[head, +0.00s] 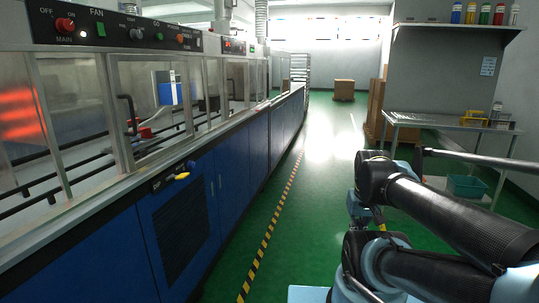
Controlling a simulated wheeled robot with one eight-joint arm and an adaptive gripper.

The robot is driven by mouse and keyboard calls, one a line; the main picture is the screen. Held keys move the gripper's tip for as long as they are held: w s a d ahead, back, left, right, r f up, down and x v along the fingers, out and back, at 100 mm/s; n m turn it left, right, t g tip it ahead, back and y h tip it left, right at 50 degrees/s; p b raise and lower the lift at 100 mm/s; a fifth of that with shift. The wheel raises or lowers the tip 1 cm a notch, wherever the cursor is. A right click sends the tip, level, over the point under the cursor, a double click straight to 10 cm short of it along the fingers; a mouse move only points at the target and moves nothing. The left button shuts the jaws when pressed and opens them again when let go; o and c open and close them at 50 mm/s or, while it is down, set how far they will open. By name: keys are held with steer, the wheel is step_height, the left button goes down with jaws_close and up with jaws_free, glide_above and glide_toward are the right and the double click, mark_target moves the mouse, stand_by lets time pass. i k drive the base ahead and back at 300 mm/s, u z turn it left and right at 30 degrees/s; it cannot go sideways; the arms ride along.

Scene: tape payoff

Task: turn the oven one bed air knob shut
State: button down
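A long blue oven line (110,255) with glass windows runs along the left side. A yellow handle (182,176) sticks out of its blue front, beside a small dark label too small to read and above a black vent grille (182,238). It may be the bed air knob; I cannot tell for sure. The top panel has a red MAIN knob (64,24), a green FAN button (100,30) and further small controls. My arm is at the right, well apart from the oven. My gripper cannot be made out in this view.
A green floor aisle (290,215) with a yellow-black stripe (262,245) runs clear along the oven. At the right stands a metal table (440,123) with a teal bin (466,186) below. Cardboard boxes (376,108) stand behind it; another box (344,88) sits far back.

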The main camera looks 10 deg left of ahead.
mark_target(190, 164)
steer(key=u, duration=1.2)
